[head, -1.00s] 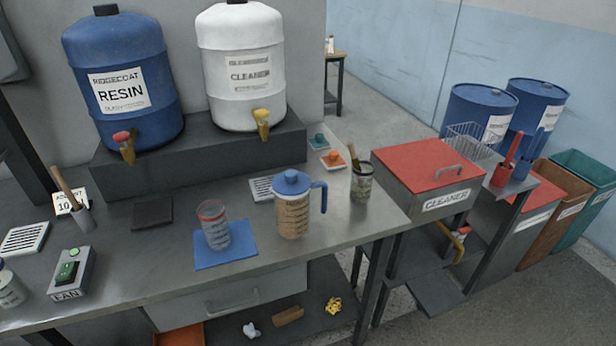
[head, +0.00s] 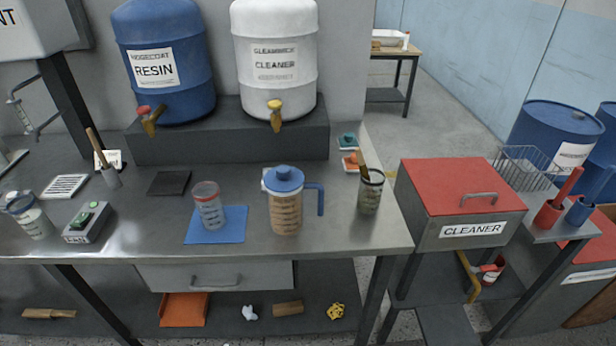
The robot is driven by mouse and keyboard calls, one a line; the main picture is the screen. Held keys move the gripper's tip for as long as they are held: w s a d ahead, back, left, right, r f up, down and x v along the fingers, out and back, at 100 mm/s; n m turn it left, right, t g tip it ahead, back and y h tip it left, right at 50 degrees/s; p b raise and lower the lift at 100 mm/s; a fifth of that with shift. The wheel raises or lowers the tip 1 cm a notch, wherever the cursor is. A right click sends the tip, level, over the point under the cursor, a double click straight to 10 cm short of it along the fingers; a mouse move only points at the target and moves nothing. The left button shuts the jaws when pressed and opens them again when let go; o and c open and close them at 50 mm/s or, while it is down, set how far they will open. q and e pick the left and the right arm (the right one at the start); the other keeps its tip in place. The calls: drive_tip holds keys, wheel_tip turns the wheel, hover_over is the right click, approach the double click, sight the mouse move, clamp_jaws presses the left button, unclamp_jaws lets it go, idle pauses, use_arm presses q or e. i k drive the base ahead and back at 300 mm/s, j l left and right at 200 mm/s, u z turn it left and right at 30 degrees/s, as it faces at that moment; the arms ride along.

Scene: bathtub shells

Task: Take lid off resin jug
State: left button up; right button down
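The resin jug (head: 286,217) stands upright on the metal bench, right of the blue mat. It is a see-through jug with tan contents, measuring marks and a blue handle on its right side. Its blue lid (head: 283,179), with a round knob, sits on top of the jug. Neither of my grippers shows in the head view.
A clear cup with a red rim (head: 209,205) stands on the blue mat (head: 232,226) left of the jug. A container with a brush (head: 370,192) stands to the right. Resin (head: 165,62) and cleaner (head: 275,58) drums sit on a raised shelf behind. Bench space before the jug is clear.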

sight(284, 178)
drive_tip(key=i+l, duration=0.1)
drive_tip(key=l, duration=1.4)
